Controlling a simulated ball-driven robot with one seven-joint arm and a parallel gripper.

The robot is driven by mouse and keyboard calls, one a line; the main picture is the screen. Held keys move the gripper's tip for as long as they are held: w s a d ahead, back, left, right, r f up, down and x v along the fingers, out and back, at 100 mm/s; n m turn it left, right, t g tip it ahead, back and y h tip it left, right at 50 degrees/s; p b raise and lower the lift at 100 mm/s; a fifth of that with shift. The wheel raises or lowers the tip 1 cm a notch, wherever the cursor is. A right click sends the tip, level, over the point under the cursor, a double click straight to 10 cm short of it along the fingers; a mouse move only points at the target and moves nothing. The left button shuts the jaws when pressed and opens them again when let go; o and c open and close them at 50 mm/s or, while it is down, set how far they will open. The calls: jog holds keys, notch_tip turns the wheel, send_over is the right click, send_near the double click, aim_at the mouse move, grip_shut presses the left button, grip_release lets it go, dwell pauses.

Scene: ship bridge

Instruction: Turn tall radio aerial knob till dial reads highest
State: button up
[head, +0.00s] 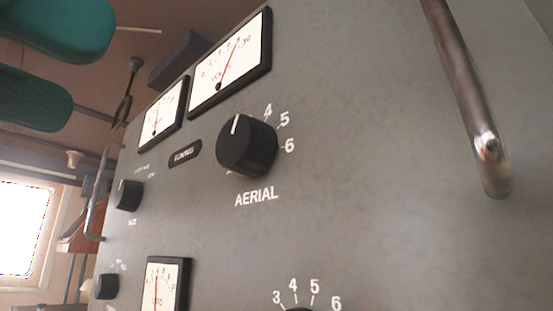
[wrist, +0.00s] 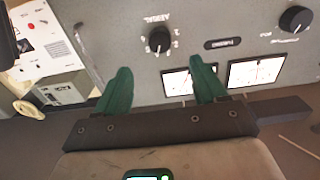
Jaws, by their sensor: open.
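The AERIAL knob (head: 247,147) is a round black knob on the grey radio panel (head: 350,150). Its white pointer line points up, to the left of the printed 4; marks 5 and 6 are further right. The white dial (head: 207,78) above it has a red needle leaning right of upright, toward the scale's upper part. In the wrist view, the knob (wrist: 159,40) appears upside down beyond my fingertips. My gripper (wrist: 160,69) has green fingers spread wide, with nothing between them. In the head view, my gripper (head: 88,68) is at the upper left, apart from the knob.
A second dial (head: 163,115) and a small black knob (head: 128,195) sit left of the AERIAL knob. Another dial (head: 166,285) is below. A metal handle (head: 468,100) stands out at the right, another (head: 98,195) at the left edge. Panel around the AERIAL knob is clear.

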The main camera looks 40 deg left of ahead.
aim_at(231, 143)
jog(key=w+p, duration=0.1)
jog(key=w, duration=0.2)
jog(key=w+p, duration=0.1)
jog(key=w, duration=0.2)
jog(key=w+p, duration=0.1)
jog(key=w, duration=0.2)
jog(key=shift+w+d+r, duration=0.1)
jog(key=shift+w+d, duration=0.25)
jog(key=shift+w, duration=0.6)
jog(key=shift+c, duration=0.3)
jog(key=c, duration=1)
jog(key=shift+d+n, duration=0.1)
jog(key=shift+n, duration=0.3)
jog(key=n, duration=0.6)
jog(key=shift+n, duration=0.4)
